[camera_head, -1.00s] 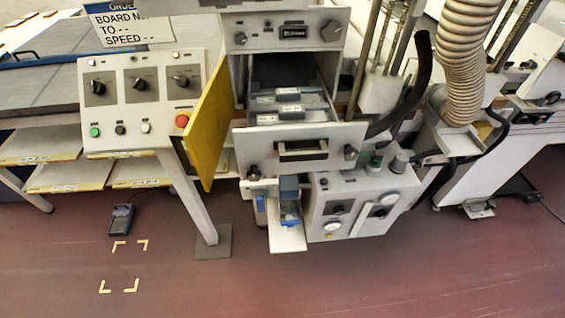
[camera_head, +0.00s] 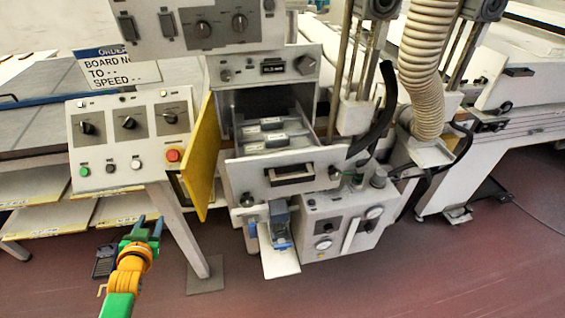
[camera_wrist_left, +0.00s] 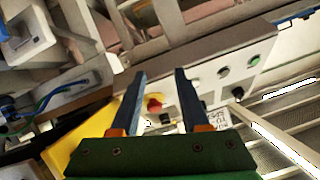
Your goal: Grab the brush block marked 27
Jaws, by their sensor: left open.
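Several grey brush blocks (camera_head: 272,134) with pale labels lie in the open drawer (camera_head: 284,173) of the cabinet. The labels are too small to read, so I cannot tell which block is marked 27. My left gripper (camera_head: 143,226) is open and empty, low in front of the control panel's leg and well left of the drawer. In the left wrist view its two dark fingers (camera_wrist_left: 159,76) stand apart with nothing between them. They point toward a panel with a red knob. My right gripper is not in view.
A yellow door (camera_head: 200,160) stands open at the drawer's left side. The control panel (camera_head: 130,140) with a red button is left of it. A black hose (camera_head: 376,118) and a ribbed duct (camera_head: 424,70) hang at the right. A small shelf (camera_head: 281,262) juts out below the drawer.

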